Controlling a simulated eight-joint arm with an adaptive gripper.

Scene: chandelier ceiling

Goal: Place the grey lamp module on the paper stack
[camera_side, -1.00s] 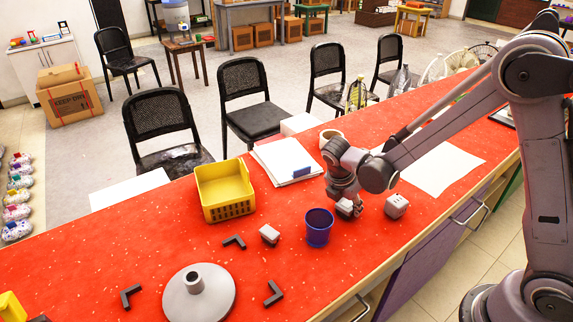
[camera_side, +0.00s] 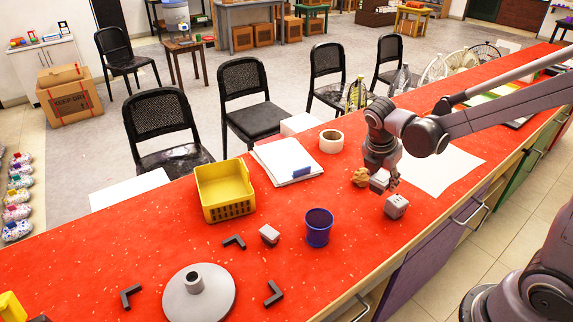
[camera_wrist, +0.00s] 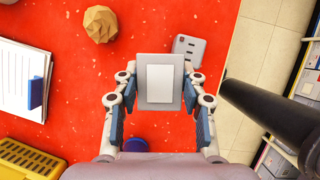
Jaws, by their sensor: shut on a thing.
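My gripper (camera_side: 380,183) is shut on a grey lamp module (camera_wrist: 160,82), a pale block with a lighter square face, held between the two fingers in the wrist view. In the side view the held module (camera_side: 379,180) hangs below the fingers, apparently above the red counter. The paper stack (camera_side: 275,168) lies to the left of my gripper, white, with a blue block (camera_side: 301,171) on its right part. In the wrist view the stack (camera_wrist: 12,95) is at the left edge.
A second grey module (camera_side: 396,207) sits just right and in front of my gripper, another (camera_side: 269,234) near the blue cup (camera_side: 319,228). A crumpled brown ball (camera_side: 360,177), tape roll (camera_side: 331,141), yellow basket (camera_side: 225,190) and round lamp base (camera_side: 198,293) stand on the counter.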

